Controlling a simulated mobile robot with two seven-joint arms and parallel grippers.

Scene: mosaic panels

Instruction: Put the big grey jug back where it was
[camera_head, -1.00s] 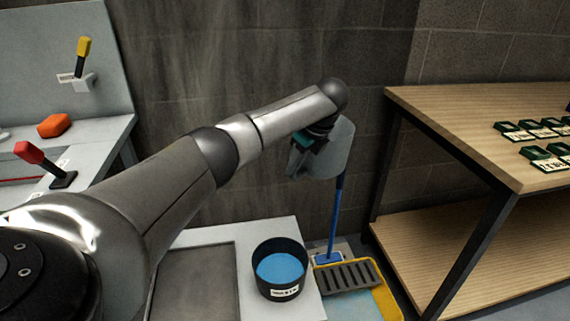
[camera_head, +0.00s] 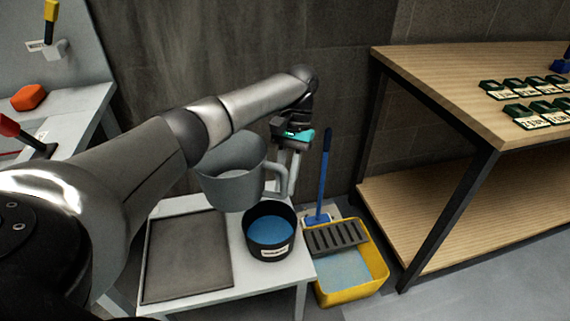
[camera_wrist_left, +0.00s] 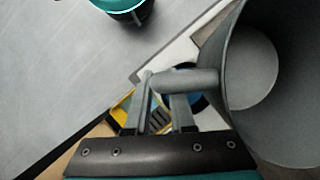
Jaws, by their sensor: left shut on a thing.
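The big grey jug (camera_head: 230,182) hangs upright or nearly so above the small white table, with its open mouth up. My left gripper (camera_head: 288,182) is shut on the jug's handle, on the jug's right side. In the left wrist view, the fingers (camera_wrist_left: 162,100) close around the handle (camera_wrist_left: 188,80), and the jug's wide mouth (camera_wrist_left: 262,75) fills the right side. The jug hides part of the table's back edge. My right gripper is not in view.
A black tub of blue contents (camera_head: 270,232) stands on the white table (camera_head: 240,285), close to the jug's lower right. A dark grey flat tray (camera_head: 188,258) lies left of it. A yellow mop bucket (camera_head: 350,285) stands right; a wooden shelf unit (camera_head: 455,95) is farther right.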

